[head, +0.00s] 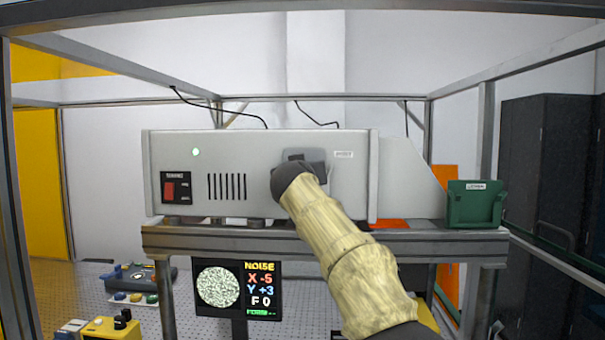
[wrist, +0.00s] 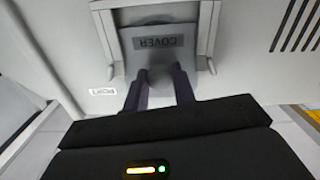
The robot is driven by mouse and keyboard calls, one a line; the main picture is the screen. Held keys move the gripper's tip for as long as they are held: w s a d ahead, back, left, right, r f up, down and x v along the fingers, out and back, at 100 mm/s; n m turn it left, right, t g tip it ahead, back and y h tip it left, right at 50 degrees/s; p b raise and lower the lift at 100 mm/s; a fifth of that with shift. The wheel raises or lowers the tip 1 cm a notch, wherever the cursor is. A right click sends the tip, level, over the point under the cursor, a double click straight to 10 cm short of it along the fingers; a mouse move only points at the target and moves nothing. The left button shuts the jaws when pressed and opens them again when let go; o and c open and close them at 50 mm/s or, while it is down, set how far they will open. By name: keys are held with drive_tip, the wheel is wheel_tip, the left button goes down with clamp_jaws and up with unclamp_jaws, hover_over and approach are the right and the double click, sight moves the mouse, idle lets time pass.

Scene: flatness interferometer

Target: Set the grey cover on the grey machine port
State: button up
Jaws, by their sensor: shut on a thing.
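The grey cover (wrist: 157,42), lettered COVER, is in my gripper (wrist: 160,88), whose two dark fingers are shut on it at its near edge. The grey machine port (wrist: 103,28) is a light frame on the machine's front panel, with rails on both sides of the cover. The cover lies between these rails in the wrist view; I cannot tell whether it is fully seated. In the head view, my arm's dark wrist covers the gripper and much of the port, and a grey part of the cover area (head: 316,157) shows above it.
The white machine (head: 260,180) stands on a metal shelf (head: 200,240), with a red switch at left. A green box (head: 474,204) sits at the shelf's right end. A screen (head: 238,289) hangs below. Metal frame posts stand at both sides.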

drive_tip(key=shift+f+b, duration=0.95)
idle(0.4)
drive_tip(key=o, duration=1)
drive_tip(key=shift+s, duration=0.15)
drive_tip(key=s+b, duration=0.9)
drive_tip(key=s, duration=0.8)
drive_tip(key=shift+s+r, duration=0.1)
drive_tip(key=shift+r, duration=0.1)
